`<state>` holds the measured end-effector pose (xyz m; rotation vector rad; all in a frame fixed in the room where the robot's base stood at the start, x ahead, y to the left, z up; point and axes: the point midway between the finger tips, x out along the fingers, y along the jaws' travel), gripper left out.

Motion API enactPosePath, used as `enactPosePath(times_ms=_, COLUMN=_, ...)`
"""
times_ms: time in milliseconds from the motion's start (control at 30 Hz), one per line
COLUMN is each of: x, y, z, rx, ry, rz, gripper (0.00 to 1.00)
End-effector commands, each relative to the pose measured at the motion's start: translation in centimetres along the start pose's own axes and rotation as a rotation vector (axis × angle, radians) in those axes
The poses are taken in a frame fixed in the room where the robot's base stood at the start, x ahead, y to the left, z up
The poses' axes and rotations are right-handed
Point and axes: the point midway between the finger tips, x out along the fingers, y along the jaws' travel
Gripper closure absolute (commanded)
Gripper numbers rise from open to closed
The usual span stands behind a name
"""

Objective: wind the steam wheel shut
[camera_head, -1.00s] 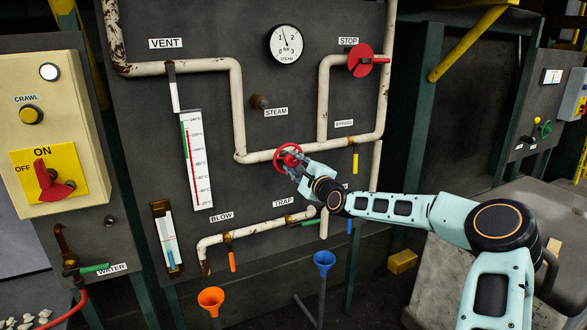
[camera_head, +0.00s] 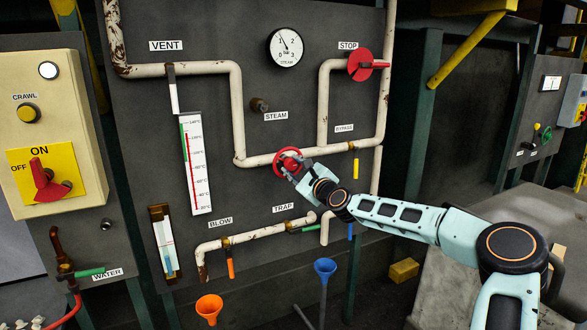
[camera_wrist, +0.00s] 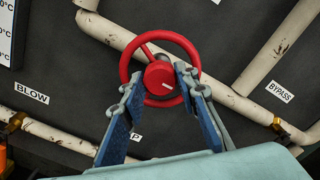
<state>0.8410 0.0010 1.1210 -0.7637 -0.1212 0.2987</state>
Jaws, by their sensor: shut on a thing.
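The red steam wheel (camera_head: 287,162) is a small handwheel on the white pipe, below and right of the STEAM label. In the wrist view the wheel (camera_wrist: 160,77) shows its round rim, a spoke and a hub with a white mark. My gripper (camera_head: 297,168) reaches it from the lower right. In the wrist view the two blue-padded fingers of my gripper (camera_wrist: 158,90) lie on either side of the hub, across the lower rim, and are shut on the wheel. The exact contact at the fingertips is partly hidden.
A STEAM gauge (camera_head: 286,47) hangs above, its needle near 1. A red STOP handle (camera_head: 362,64) is at upper right. A yellow lever (camera_head: 355,168) hangs under BYPASS, just right of my gripper. Orange (camera_head: 209,308) and blue (camera_head: 325,268) funnels stand below.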

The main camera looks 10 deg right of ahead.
Motion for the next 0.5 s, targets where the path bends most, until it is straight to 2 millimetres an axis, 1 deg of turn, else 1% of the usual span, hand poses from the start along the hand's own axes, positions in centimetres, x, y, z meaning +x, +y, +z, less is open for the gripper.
enactPosePath(times_ms=133, x=0.01, y=-0.02, z=0.05, rx=0.003, ry=0.0, rz=0.0, gripper=0.96)
enactPosePath(times_ms=167, x=0.01, y=-0.01, z=0.04, rx=0.003, ry=0.0, rz=0.0, gripper=0.68)
enactPosePath(times_ms=300, x=0.01, y=-0.01, z=0.03, rx=0.002, ry=0.0, rz=0.0, gripper=0.54)
enactPosePath(times_ms=500, x=0.01, y=0.0, z=0.02, rx=0.001, ry=0.0, rz=0.0, gripper=0.54)
